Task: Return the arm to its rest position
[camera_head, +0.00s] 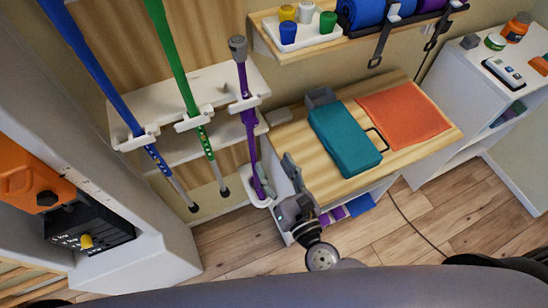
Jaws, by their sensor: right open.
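My right gripper (277,172) is in the lower middle of the head view, at the left front corner of the wooden-topped cabinet (290,140). Its fingers are apart, and I see nothing held between them. The purple cane (247,115) stands just left of it, upright in a white rack with its foot in a white tray (259,202). One finger overlaps the view near the cane's lower end; I cannot tell whether they touch. My left gripper is not in view.
A blue cane (95,70) and a green cane (178,70) stand further left. A teal case (345,138) and an orange cloth (404,115) lie on the cabinet. A shelf (330,43) with cups and rolled mats hangs above.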

